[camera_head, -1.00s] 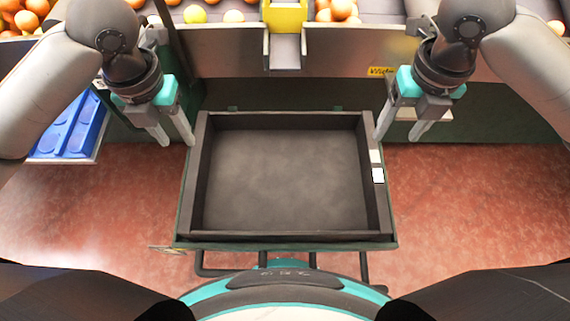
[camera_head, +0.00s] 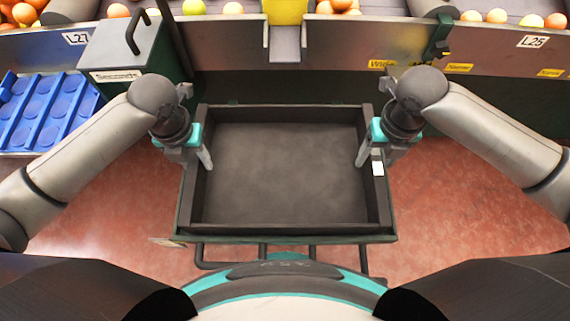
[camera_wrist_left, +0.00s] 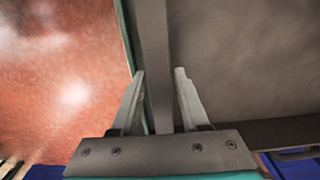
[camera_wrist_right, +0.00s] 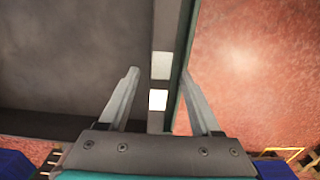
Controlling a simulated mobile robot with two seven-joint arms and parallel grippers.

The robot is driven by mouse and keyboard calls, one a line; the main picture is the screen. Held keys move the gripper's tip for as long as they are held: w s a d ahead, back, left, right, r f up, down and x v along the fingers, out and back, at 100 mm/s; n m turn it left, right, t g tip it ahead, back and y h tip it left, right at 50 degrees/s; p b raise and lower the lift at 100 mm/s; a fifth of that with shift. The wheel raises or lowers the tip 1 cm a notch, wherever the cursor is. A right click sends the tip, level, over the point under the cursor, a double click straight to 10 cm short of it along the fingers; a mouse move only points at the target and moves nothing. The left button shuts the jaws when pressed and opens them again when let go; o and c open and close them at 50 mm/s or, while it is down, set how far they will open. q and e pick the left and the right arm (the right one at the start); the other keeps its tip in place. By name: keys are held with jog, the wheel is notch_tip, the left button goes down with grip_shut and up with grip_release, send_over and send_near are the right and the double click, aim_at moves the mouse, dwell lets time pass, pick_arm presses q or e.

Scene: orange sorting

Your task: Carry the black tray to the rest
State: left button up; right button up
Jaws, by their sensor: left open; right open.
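The black tray (camera_head: 285,217) is empty and sits on a dark green stand (camera_head: 186,222) in front of me. My left gripper (camera_head: 197,158) is at the tray's left wall, open, with one finger on each side of the wall in the left wrist view (camera_wrist_left: 160,90). My right gripper (camera_head: 372,155) is at the right wall, open, with its fingers on either side of that wall in the right wrist view (camera_wrist_right: 155,85). Two white labels show on the right wall in the right wrist view. No place named the rest can be made out.
A conveyor with oranges (camera_head: 497,15) runs along the back, with a yellow chute (camera_head: 285,12) in the middle. A blue tray (camera_head: 40,110) lies at the left. A grey box with a handle (camera_head: 135,50) stands back left.

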pick_arm(q)
jog(key=shift+f, duration=1)
pick_arm(e)
jog(key=shift+f, duration=1)
pick_arm(q)
jog(key=c, duration=0.7)
pick_arm(e)
jog(key=c, duration=0.7)
pick_arm(q)
grip_shut()
pick_arm(e)
grip_shut()
pick_arm(q)
jog(key=shift+r, duration=0.1)
